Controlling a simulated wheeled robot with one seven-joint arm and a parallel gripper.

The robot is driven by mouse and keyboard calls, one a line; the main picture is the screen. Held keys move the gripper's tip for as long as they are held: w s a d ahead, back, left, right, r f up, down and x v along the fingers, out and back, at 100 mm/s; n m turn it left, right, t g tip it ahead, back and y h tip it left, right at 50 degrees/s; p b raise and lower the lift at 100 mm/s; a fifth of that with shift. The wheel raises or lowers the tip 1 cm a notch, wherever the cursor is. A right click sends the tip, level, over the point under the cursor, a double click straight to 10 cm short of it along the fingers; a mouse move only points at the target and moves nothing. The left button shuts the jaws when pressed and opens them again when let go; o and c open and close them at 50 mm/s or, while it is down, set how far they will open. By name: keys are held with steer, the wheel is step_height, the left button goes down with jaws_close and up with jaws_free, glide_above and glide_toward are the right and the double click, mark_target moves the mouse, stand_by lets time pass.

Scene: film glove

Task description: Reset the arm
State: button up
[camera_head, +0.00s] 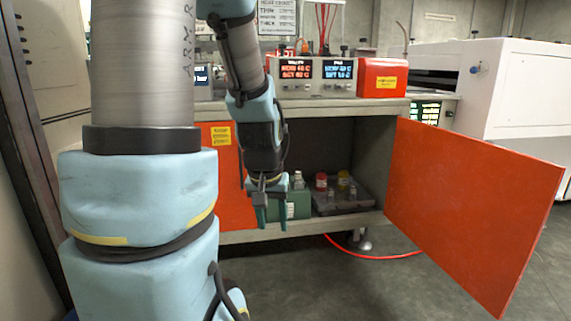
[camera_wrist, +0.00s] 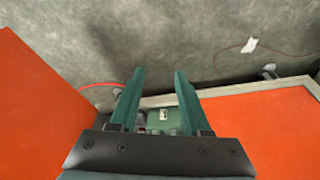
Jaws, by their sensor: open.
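My gripper (camera_head: 270,216) hangs at the end of my arm in front of the open cabinet, fingers pointing down. Its two green fingers are apart, with nothing between them; the gap also shows in the wrist view (camera_wrist: 157,100). Behind the gripper, a green box (camera_head: 298,205) sits in the cabinet at the left of the opening. The box also shows in the wrist view (camera_wrist: 163,122), partly hidden by the fingers and the gripper body.
The orange cabinet door (camera_head: 470,205) stands wide open at the right. A grey tray (camera_head: 365,203) with several bottles is inside the cabinet (camera_head: 345,140). Control units (camera_head: 316,72) and a red box (camera_head: 382,77) stand on top. A red cable (camera_head: 375,255) lies on the clear floor.

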steer(key=s+a+g, duration=0.1)
steer(key=s+a, duration=0.3)
steer(key=s, duration=0.2)
step_height(320, 180, up, 26)
steer(key=w+p, duration=0.1)
steer(key=p, duration=2.6)
steer(key=shift+r+n+y, duration=0.25)
steer(key=shift+n+y, duration=0.05)
steer(key=shift+d, duration=0.2)
